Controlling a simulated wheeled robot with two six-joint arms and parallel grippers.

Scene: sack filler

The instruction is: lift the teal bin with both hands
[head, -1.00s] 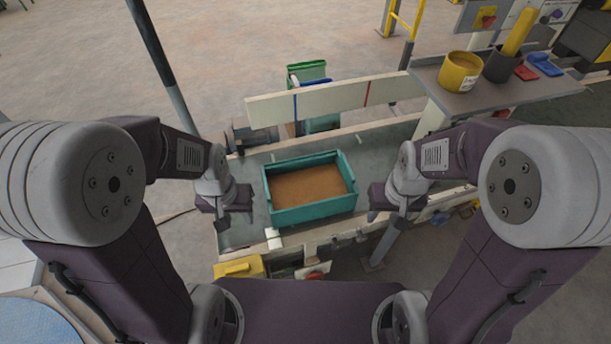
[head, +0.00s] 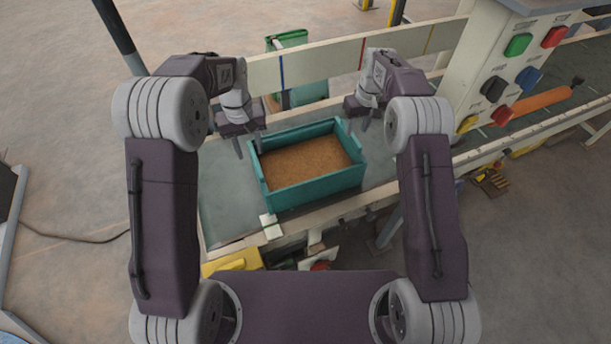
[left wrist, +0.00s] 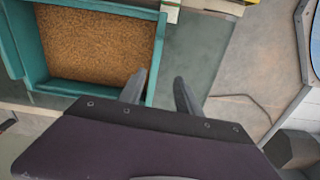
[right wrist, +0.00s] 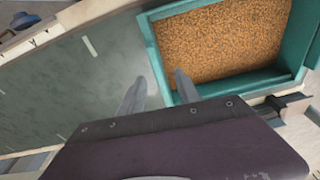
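The teal bin (head: 315,190) stands upright on the conveyor bench and holds brown granular material (head: 305,160). My left gripper (head: 249,150) is open at the bin's left end wall. In the left wrist view (left wrist: 160,80) its fingers are apart, one on each side of the wall's line. My right gripper (head: 356,125) is open at the right end wall, near its far corner. In the right wrist view (right wrist: 159,80) its fingers are also apart, on either side of that wall's line. I cannot tell whether any finger touches the bin.
A pale rail (head: 325,64) with coloured stripes runs behind the bin. A control panel (head: 505,75) with coloured buttons stands to the right. A yellow box (head: 232,262) sits below the bench's front edge. The grey bench surface (head: 218,200) left of the bin is clear.

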